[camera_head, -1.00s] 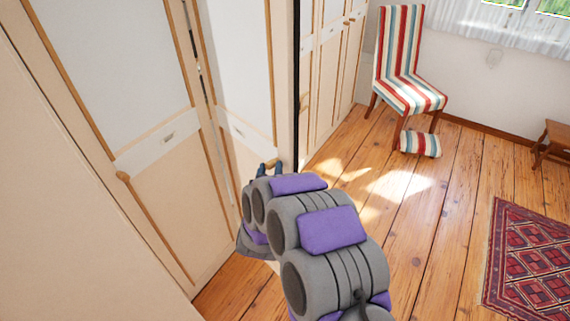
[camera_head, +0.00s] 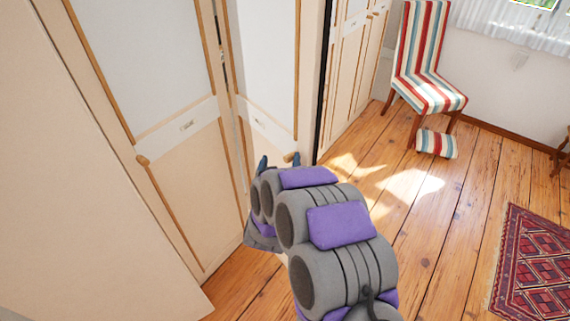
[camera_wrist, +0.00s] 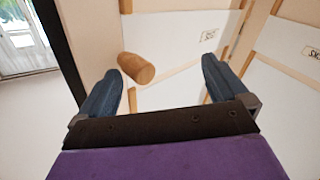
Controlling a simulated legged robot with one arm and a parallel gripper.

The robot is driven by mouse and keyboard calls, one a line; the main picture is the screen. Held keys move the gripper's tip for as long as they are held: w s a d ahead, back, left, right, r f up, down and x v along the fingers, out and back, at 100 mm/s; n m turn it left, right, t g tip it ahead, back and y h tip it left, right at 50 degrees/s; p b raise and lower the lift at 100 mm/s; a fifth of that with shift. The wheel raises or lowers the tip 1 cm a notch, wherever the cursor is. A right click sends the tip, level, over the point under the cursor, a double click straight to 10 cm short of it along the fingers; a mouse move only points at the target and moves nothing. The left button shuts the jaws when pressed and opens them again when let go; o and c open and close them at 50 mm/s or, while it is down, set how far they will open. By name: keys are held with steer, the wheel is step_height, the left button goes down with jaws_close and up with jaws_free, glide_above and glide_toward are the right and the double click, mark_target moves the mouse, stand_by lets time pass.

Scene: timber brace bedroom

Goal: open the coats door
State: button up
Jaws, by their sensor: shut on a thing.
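A cream door with a white upper panel (camera_head: 265,60) and a wooden knob (camera_head: 290,157) stands in front of my gripper (camera_head: 278,162). I cannot tell from the label which door is for coats, or whether this door stands ajar. In the wrist view, the knob (camera_wrist: 136,68) lies between the two blue fingers of my gripper (camera_wrist: 164,75), close to the left finger. The fingers are spread wide, with a clear gap between the knob and the right finger.
A striped chair (camera_head: 428,75) and a striped cushion (camera_head: 436,144) are at the back right. A red rug (camera_head: 535,265) lies at the right. Wooden floor between is clear.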

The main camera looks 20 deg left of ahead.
steer(key=shift+s+a+r+y, duration=0.1)
steer(key=shift+s+r+y, duration=0.1)
steer(key=shift+s+y, duration=0.1)
steer(key=shift+c, duration=1.2)
steer(key=s, duration=0.2)
steer(key=s+p, duration=0.1)
steer(key=s, duration=0.5)
steer(key=shift+s+f, duration=0.2)
steer(key=shift+f, duration=0.2)
steer(key=shift+c, duration=0.9)
steer(key=shift+s+d+p, duration=1.05)
steer(key=shift+s+p, duration=2.35)
steer(key=shift+s, duration=0.65)
steer(key=shift+w+d+f+m+g+h+b, duration=0.75)
steer(key=shift+w+m+g, duration=1.3)
steer(key=shift+g, duration=0.75)
steer(key=s+d+r+g+y+b, duration=0.25)
steer(key=s+d+r+g, duration=0.35)
steer(key=d+r+g, duration=0.3)
steer(key=s+d+r+g+h+b, duration=0.1)
steer(key=s+d+r+g+h, duration=0.1)
steer(key=s+d, duration=0.9)
steer(key=s+d+r+g+h+b, duration=0.1)
steer(key=s+d+r+g+h, duration=0.1)
steer(key=s+d, duration=0.9)
steer(key=shift+s+r+m+g, duration=0.2)
steer(key=shift+m+g, duration=0.15)
steer(key=shift+g, duration=0.15)
